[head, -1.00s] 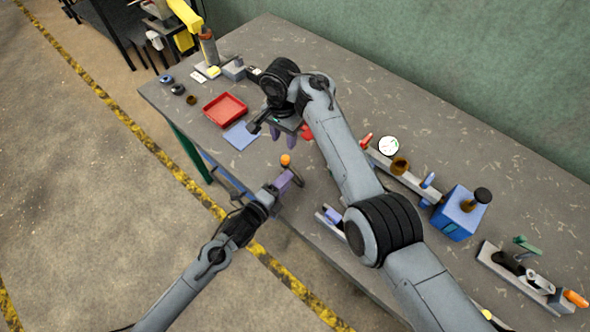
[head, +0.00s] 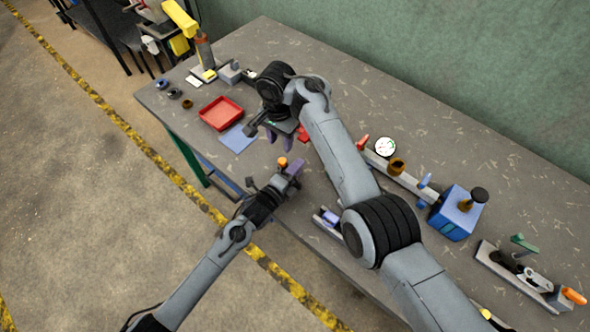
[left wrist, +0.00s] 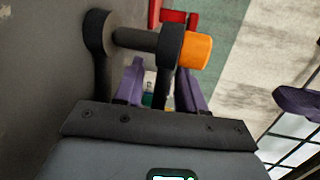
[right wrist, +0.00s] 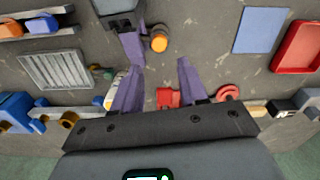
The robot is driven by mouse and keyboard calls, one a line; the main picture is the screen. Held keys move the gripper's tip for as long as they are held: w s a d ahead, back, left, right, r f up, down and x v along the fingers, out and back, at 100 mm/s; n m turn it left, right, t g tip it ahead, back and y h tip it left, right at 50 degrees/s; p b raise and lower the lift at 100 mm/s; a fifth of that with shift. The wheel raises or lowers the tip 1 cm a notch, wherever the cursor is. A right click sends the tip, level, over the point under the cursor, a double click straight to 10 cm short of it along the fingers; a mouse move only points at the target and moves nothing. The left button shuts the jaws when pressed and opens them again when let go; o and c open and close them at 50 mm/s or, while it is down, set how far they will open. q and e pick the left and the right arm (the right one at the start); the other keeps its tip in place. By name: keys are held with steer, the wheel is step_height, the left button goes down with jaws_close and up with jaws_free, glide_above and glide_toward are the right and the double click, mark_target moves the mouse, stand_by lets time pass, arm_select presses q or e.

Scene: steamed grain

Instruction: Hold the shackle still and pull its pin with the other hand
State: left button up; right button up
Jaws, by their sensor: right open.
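The shackle (left wrist: 100,50) is dark, with two eyes and a dark pin (left wrist: 135,39) through them. The pin ends in an orange head (left wrist: 196,51), which also shows in the head view (head: 283,162). My left gripper (head: 291,172) is at the shackle. In the left wrist view its purple fingers (left wrist: 160,78) stand apart either side of the leg below the orange head, with a gap beside the left finger. My right gripper (head: 278,139) is open and empty over the table, short of the orange head (right wrist: 159,41) in the right wrist view.
A red tray (head: 221,112) and blue mat (head: 239,138) lie on the table left of my right gripper. A rail with a gauge (head: 385,147), a blue box (head: 458,213) and a clamp fixture (head: 525,273) stand to the right. The table's front edge runs close to the shackle.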

arm_select(q)
jaws_close()
arm_select(e)
steer(key=shift+o, duration=1.3)
steer(key=shift+n, duration=0.8)
step_height(320, 180, up, 10)
steer(key=n+t+y, duration=0.1)
steer(key=n+t, duration=0.4)
steer(key=n, duration=0.5)
glide_above(282, 161)
steer(key=d, duration=0.2)
steer(key=s+f, duration=0.5)
steer(key=f, duration=0.3)
steer(key=shift+g+y, duration=0.4)
steer(key=shift+g, duration=0.1)
steer(key=x, duration=1.1)
steer(key=shift+w+f, duration=0.25)
steer(key=shift+w, duration=0.1)
